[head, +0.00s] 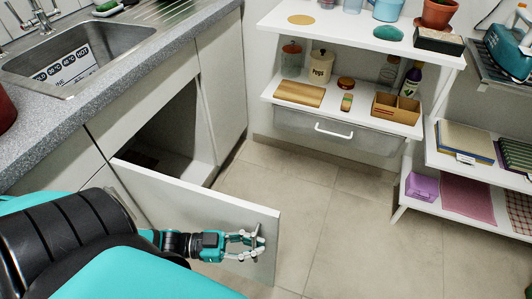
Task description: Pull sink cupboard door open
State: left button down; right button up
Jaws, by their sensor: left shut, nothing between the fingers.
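The sink cupboard door (195,203) stands swung out from the cabinet under the sink (75,55). A dark cupboard interior (170,140) shows behind it. My left gripper (262,242) is in front of the door's face, near its free edge at the lower middle. Its fingers are shut with nothing between them. I cannot tell whether the fingers touch the door. No handle shows on the visible part of the door. My own arm hides the door's lower left part. My right gripper is not in view.
Tiled floor (340,210) is clear to the right of the door. White shelves (345,110) with jars, boxes and a plant pot stand at the back. A lower shelf unit (440,165) with cloths and books stands at the right. The grey worktop (130,65) runs along the left.

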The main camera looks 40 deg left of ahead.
pick_arm(q)
jog(key=shift+m+g+h, duration=0.5)
jog(key=shift+m+g, duration=0.3)
jog(key=shift+g, duration=0.1)
jog(key=shift+s+d+p, duration=0.15)
jog(key=shift+s, duration=1.2)
jog(key=shift+s+d+p, duration=0.1)
jog(key=shift+s+p, duration=0.05)
jog(key=shift+s, duration=1.2)
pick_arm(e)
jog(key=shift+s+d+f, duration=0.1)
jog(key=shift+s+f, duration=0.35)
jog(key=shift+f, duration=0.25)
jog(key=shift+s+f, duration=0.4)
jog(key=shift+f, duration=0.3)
pick_arm(q)
jog(key=c, duration=1.6)
grip_release()
jog(key=shift+c, duration=0.2)
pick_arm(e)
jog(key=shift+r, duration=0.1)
pick_arm(q)
jog(key=v, duration=0.7)
jog(key=shift+a, duration=0.35)
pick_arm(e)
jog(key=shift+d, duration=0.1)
pick_arm(q)
jog(key=shift+s, duration=0.2)
